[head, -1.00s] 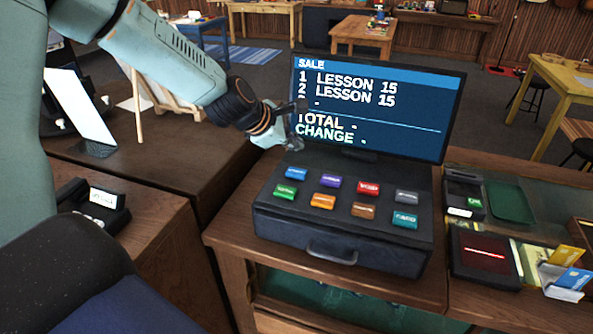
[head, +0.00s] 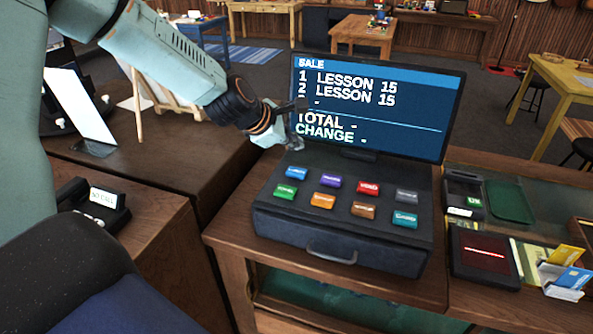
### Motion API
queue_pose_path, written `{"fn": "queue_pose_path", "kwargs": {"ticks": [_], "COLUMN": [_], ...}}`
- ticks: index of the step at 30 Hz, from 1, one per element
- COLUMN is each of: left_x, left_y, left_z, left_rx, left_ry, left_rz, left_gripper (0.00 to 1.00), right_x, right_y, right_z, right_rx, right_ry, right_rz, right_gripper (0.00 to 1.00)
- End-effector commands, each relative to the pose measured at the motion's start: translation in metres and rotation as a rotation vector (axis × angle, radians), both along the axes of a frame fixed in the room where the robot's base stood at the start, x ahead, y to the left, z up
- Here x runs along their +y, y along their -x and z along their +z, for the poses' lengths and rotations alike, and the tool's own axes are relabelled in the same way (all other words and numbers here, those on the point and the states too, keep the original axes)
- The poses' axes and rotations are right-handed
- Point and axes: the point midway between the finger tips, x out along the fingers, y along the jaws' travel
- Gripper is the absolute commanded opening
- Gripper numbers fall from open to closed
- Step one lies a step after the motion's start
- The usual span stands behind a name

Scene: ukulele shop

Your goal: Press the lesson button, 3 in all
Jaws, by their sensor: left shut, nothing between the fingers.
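The black cash register (head: 345,228) stands on the wooden counter with two rows of coloured buttons on its sloped top. The blue button (head: 297,173) is at the back left, with a small label that may read lesson. My left gripper (head: 293,142) is shut and empty, just above and behind the blue button, in front of the screen's left edge; it looks apart from the button. The screen (head: 385,105) shows SALE with two lines of LESSON 15, a third line with a dash, and dashes after TOTAL and CHANGE. My right gripper is out of view.
Other buttons sit close by: green (head: 286,192), purple (head: 331,182) and orange (head: 323,201). A card terminal (head: 464,196) and a dark pad with a red line (head: 484,255) lie to the right. A wooden easel (head: 140,105) stands at the left.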

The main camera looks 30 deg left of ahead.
Motion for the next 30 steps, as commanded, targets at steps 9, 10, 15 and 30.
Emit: {"fn": "queue_pose_path", "kwargs": {"ticks": [9, 10, 15, 30], "left_x": [0.000, 0.000, 0.000, -0.004], "left_y": [0.000, 0.000, -0.001, -0.004], "left_z": [0.000, 0.000, 0.006, 0.036], "left_rx": [0.000, 0.000, -0.006, -0.071], "left_ry": [0.000, 0.000, -0.002, -0.305], "left_rz": [0.000, 0.000, -0.001, -0.255], "left_gripper": [0.00, 0.00, 0.00, 0.00], "right_x": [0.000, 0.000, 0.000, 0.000], "right_y": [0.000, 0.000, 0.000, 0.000], "right_z": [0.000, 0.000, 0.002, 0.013], "right_rx": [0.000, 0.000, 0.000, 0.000], "right_ry": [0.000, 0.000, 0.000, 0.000], "right_rz": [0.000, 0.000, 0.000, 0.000], "right_gripper": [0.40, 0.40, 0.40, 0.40]}}
